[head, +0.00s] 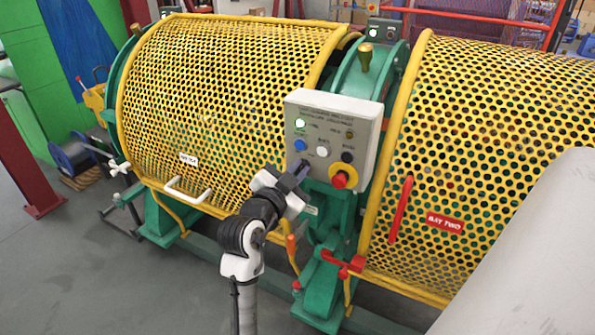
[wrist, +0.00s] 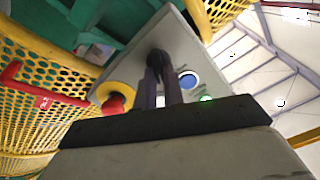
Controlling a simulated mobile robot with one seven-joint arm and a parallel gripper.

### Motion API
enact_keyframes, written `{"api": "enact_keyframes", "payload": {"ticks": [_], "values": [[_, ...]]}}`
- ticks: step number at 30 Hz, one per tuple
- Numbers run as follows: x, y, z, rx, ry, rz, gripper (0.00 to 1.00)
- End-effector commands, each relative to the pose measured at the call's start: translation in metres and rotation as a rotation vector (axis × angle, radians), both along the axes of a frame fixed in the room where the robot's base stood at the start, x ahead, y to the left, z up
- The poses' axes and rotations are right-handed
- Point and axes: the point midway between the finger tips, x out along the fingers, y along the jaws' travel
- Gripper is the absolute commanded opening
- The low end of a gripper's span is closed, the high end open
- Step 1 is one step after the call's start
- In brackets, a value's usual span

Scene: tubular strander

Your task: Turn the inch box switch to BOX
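The grey control box (head: 335,112) stands between the two yellow guards. Its face carries a lit green lamp (head: 300,123), blue, white and black buttons, and a red stop knob (head: 339,180) on a yellow collar. My gripper (head: 302,166) is at the lower left of this face. In the wrist view my gripper's dark fingers (wrist: 160,75) reach up to a dark round switch (wrist: 157,57), which I take for the inch box switch. The fingertips appear closed on either side of its handle. The fingers hide part of the switch; its lettering and setting cannot be read.
Perforated yellow guards stand left (head: 215,100) and right (head: 490,150) of the box. A white handle (head: 188,192) and a red handle (head: 400,210) stick out from them. The red stop knob is close to the right of my gripper. Grey floor is clear at lower left.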

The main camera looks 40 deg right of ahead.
Motion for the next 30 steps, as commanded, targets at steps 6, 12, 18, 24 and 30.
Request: {"api": "enact_keyframes", "payload": {"ticks": [6, 12, 18, 24, 30], "values": [[-0.0001, 0.0002, -0.0001, -0.001, 0.002, 0.000, 0.00], [0.0001, 0.0004, 0.0002, -0.014, 0.037, 0.000, 0.00], [0.0008, 0.0007, 0.0010, -0.056, 0.138, 0.000, 0.00], [0.0021, 0.0012, 0.0023, -0.121, 0.296, 0.000, 0.00], [0.0035, 0.0019, 0.0024, -0.193, 0.473, 0.001, 0.00]]}}
